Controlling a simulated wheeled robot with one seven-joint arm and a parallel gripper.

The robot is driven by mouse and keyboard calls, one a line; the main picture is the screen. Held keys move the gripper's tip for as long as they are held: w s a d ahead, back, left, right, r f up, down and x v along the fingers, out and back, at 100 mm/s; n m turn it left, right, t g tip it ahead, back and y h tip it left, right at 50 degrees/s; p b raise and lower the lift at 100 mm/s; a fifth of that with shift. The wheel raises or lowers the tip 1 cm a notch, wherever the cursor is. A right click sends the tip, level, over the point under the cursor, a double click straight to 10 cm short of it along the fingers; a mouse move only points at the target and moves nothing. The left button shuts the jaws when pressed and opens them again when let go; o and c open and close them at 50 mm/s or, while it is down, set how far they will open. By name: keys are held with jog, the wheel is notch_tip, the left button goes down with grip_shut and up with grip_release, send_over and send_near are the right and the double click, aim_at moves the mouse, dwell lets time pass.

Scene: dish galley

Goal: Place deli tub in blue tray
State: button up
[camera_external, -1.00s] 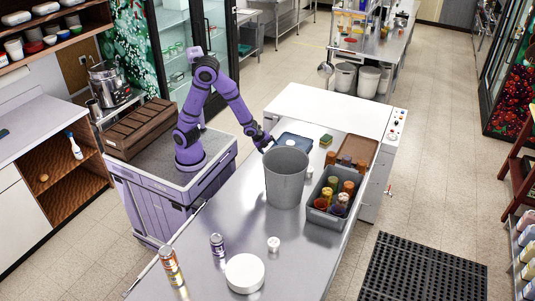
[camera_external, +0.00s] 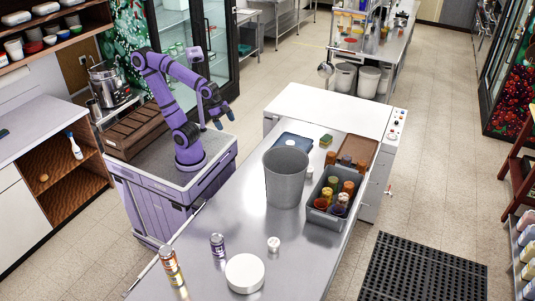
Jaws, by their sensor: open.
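The blue tray (camera_external: 294,140) lies flat at the far end of the steel counter, partly hidden behind a tall grey bin. A small pale spot shows in it at the bin's rim; I cannot tell whether that is a deli tub. A small white tub (camera_external: 273,244) stands on the near part of the counter, and a wide white round container (camera_external: 245,273) stands close to it; I cannot tell if either is the deli tub. My gripper (camera_external: 226,117) is open, with nothing visible in it. It is raised in the air left of the blue tray, clear of the counter.
The tall grey bin (camera_external: 286,180) stands mid-counter. Right of it are a grey crate (camera_external: 323,218) of jars and a brown tray (camera_external: 358,147). A sponge (camera_external: 327,141) lies beyond the bin. Cans (camera_external: 171,267) stand at the near left. The counter's middle left is bare.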

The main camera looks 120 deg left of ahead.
jog(key=s+d+r+n, duration=0.1)
jog(key=s+d+r, duration=0.1)
jog(key=s, duration=0.4)
jog(key=shift+r, duration=0.15)
